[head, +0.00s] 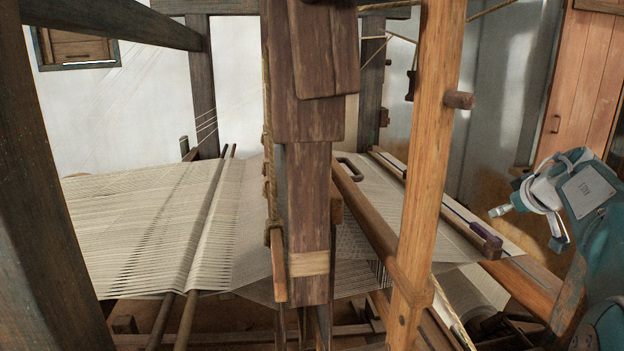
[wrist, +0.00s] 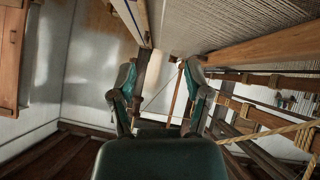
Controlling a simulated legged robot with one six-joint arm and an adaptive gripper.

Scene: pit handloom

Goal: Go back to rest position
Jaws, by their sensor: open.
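My gripper (wrist: 160,88) shows in the wrist view with its two teal fingers spread apart. Nothing is between them. In the head view my teal arm is at the right edge, bent beside the right side of the handloom, apart from its wooden beam. The loom's pale warp sheet (head: 140,215) stretches across the left and middle. A thick wooden post (head: 308,190) stands in front and hides part of the cloth.
A lighter wooden post (head: 432,150) stands between the middle and my arm. A long cloth beam (head: 365,215) slants towards the lower right. A brown wooden door (head: 585,85) is behind my arm. In the wrist view, a rope (wrist: 270,132) hangs at the right.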

